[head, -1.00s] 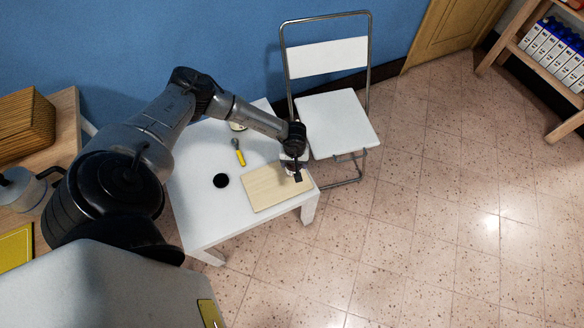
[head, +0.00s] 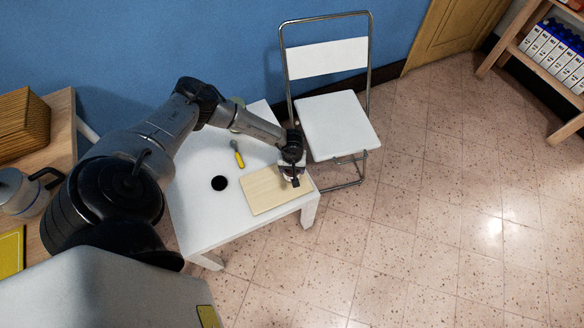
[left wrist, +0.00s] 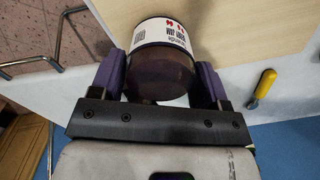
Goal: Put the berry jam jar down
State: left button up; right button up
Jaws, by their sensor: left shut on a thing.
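The berry jam jar (left wrist: 160,60) is a dark jar with a white label, seen in the left wrist view between the two purple fingers of my left gripper (left wrist: 160,85). The fingers are shut on its sides. In the head view my left gripper (head: 291,178) is over the right end of a light wooden board (head: 262,192) on the white table (head: 205,215). Only a small part of the jar shows there, behind the gripper. I cannot tell whether the jar touches the board. My right gripper is not in view.
A yellow-handled tool (head: 238,154) and a black round thing (head: 219,183) are on the table beside the board. A white folding chair (head: 338,122) stands close at the table's right. Tiled floor lies open further right.

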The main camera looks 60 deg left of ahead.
pick_arm(q)
jog(key=o, duration=0.7)
jog(key=shift+f, duration=0.15)
jog(key=o, duration=0.5)
jog(key=shift+c, duration=0.2)
